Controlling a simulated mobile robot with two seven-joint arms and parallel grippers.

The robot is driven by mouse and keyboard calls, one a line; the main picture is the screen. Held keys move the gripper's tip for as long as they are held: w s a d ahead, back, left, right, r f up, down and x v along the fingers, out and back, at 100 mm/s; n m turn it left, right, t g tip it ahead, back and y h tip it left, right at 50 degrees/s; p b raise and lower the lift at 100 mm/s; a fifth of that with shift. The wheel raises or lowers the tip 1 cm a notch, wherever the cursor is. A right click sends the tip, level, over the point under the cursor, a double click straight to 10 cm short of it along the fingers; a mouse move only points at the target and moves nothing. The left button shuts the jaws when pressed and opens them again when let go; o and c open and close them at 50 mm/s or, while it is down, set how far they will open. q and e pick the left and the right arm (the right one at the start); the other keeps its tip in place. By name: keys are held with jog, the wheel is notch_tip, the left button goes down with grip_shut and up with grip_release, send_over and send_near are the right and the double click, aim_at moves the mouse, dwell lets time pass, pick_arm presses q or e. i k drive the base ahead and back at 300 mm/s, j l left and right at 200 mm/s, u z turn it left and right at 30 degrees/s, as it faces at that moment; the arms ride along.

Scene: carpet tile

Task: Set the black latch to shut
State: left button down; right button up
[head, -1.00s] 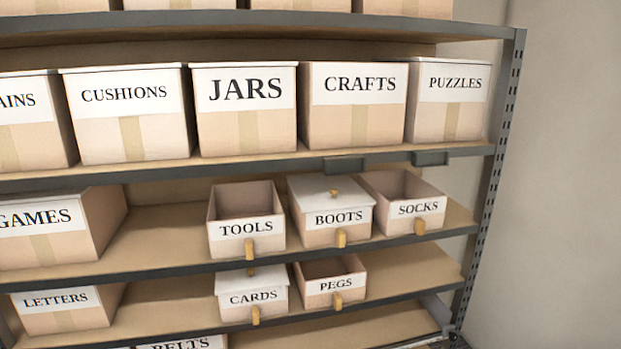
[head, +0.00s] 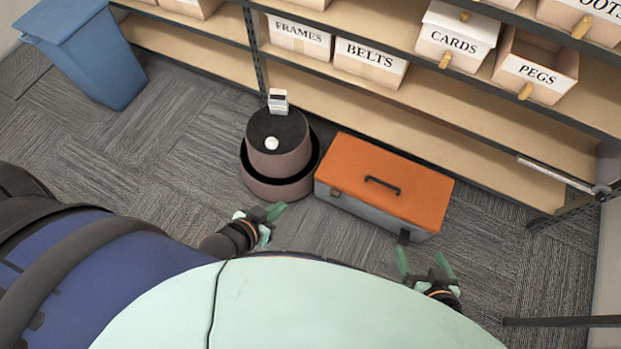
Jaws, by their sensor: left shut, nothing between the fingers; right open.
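The black latch (head: 403,237) is a small dark piece on the near side of the grey toolbox (head: 365,212), close to its right end. The toolbox has an orange lid (head: 400,205) with a black handle, and the lid looks down. I cannot tell the latch's setting at this size. My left gripper (head: 276,211) is shut and empty, left of the toolbox and apart from it. My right gripper (head: 424,262) is open and empty, just nearer to me than the latch and slightly right of it, its fingers apart.
A round brown stepped stool (head: 256,160) stands left of the toolbox with a white knob and a small device on top. A blue bin (head: 85,55) is at the far left. Shelving with labelled boxes (head: 370,66) runs behind. Carpet (head: 150,170) left of the stool is clear.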

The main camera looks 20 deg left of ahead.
aim_at(405, 235)
jog(key=k+u, duration=0.1)
jog(key=u, duration=0.15)
jog(key=k+j+z, duration=0.15)
jog(key=k+z, duration=0.6)
jog(key=z, duration=0.25)
